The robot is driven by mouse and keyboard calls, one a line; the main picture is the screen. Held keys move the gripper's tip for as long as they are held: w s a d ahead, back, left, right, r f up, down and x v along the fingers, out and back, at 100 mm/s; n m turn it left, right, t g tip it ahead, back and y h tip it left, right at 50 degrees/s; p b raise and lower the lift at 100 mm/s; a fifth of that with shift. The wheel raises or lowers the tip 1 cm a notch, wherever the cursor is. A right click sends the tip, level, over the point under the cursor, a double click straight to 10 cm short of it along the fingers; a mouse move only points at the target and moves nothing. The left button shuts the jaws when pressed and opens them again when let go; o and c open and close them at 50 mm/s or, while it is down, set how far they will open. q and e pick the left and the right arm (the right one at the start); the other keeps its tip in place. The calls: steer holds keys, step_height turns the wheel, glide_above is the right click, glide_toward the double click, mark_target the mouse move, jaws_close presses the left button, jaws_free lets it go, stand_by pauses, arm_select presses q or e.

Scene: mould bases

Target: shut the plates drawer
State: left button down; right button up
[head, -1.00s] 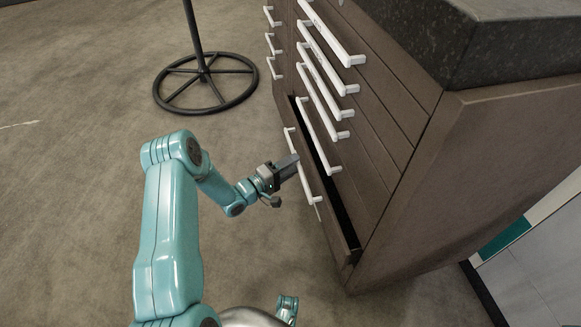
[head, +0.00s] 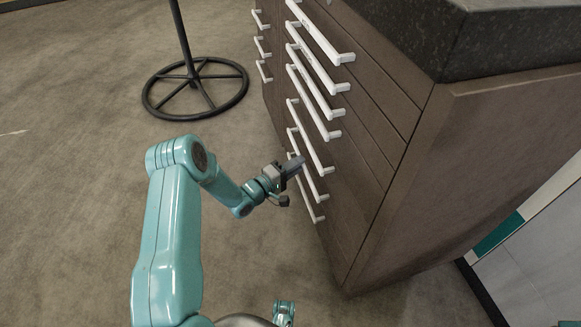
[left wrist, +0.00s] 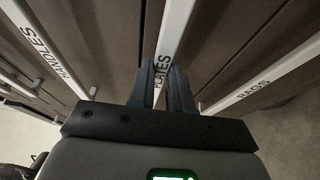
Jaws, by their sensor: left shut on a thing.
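The plates drawer's white handle (head: 319,186) is low on the brown cabinet, second from the bottom of the near column. In the left wrist view the handle (left wrist: 176,32) bears the word PLATES and runs between my fingers. My left gripper (head: 299,164) is shut on this handle, and its fingertips show in the left wrist view (left wrist: 167,88). The drawer front looks flush with the cabinet, with no open gap visible.
The cabinet (head: 440,185) has a dark stone top (head: 510,40). A round black stand base (head: 195,88) stands on the floor at the back left.

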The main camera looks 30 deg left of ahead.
arm_select(q)
steer(key=shift+w+d+r, duration=0.1)
steer(key=shift+w+d, duration=0.05)
steer(key=c, duration=1)
jaws_free()
steer(key=shift+c, duration=0.2)
steer(key=p+v, duration=0.3)
steer(key=v, duration=1.3)
steer(key=shift+p, duration=0.4)
